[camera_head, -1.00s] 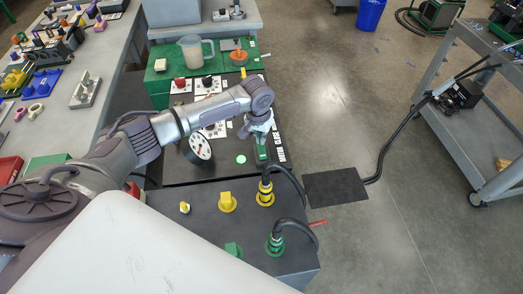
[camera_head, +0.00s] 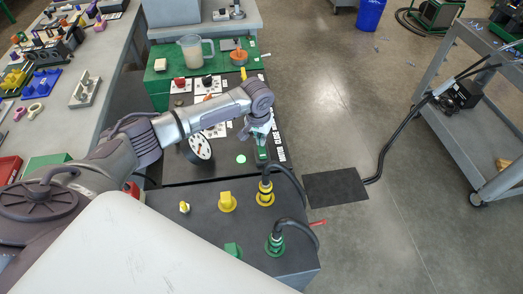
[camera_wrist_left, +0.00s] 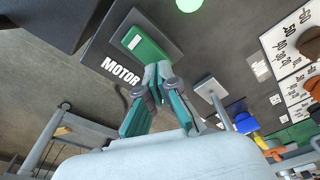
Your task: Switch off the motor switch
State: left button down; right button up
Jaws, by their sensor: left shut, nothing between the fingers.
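The motor switch (camera_wrist_left: 146,45) is a green rectangular piece on a dark plate, beside the white word MOTOR (camera_wrist_left: 120,72) in the left wrist view. In the head view, the green switch (camera_head: 262,155) shows near the right edge of the dark cart panel, partly covered by my gripper. My left gripper (camera_wrist_left: 159,70) has its teal fingers together and empty. Its tips are at the near end of the switch; I cannot tell whether they touch or press it. The left gripper (camera_head: 261,138) also shows in the head view, pointing down. My right gripper is not in view.
A round green light (camera_head: 241,159) is left of the switch. A black-and-white dial (camera_head: 199,150) lies below my arm. Yellow-ringed (camera_head: 265,196) and green-ringed (camera_head: 275,243) cable plugs stand on the front box. A jug (camera_head: 191,50) is at the back.

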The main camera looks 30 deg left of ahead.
pick_arm(q)
jog(key=shift+f+b, duration=0.3)
jog(key=shift+f, duration=0.45)
dwell(0.3)
notch_tip(320, 180, up, 7)
jog(key=p, duration=0.8)
jog(key=shift+r, duration=0.1)
dwell(0.5)
